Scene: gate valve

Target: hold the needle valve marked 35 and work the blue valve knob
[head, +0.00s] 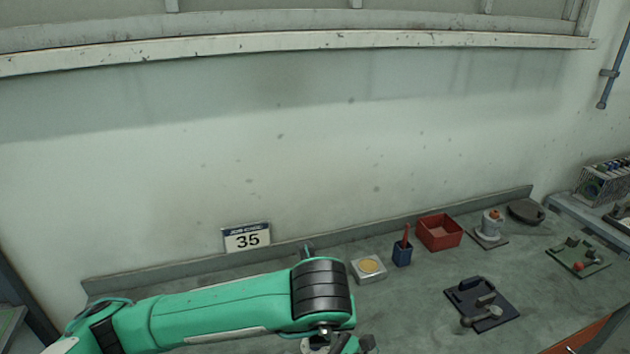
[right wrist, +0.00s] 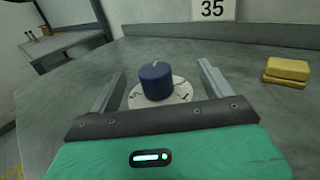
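The blue valve knob (right wrist: 156,85) sits on a pale round flange (right wrist: 178,98) in the right wrist view. My right gripper (right wrist: 160,68) is open, with one finger on each side of the knob and a clear gap to both. The card marked 35 (head: 247,238) stands against the back wall, and its lower part shows in the right wrist view (right wrist: 212,9). My left arm crosses the lower head view. Dark parts at the bottom edge look like my left gripper (head: 354,345), cut off, so its fingers and any hold are unclear. The blue knob is not identifiable in the head view.
Yellow blocks (right wrist: 287,72) lie right of the knob. The wall rises behind.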

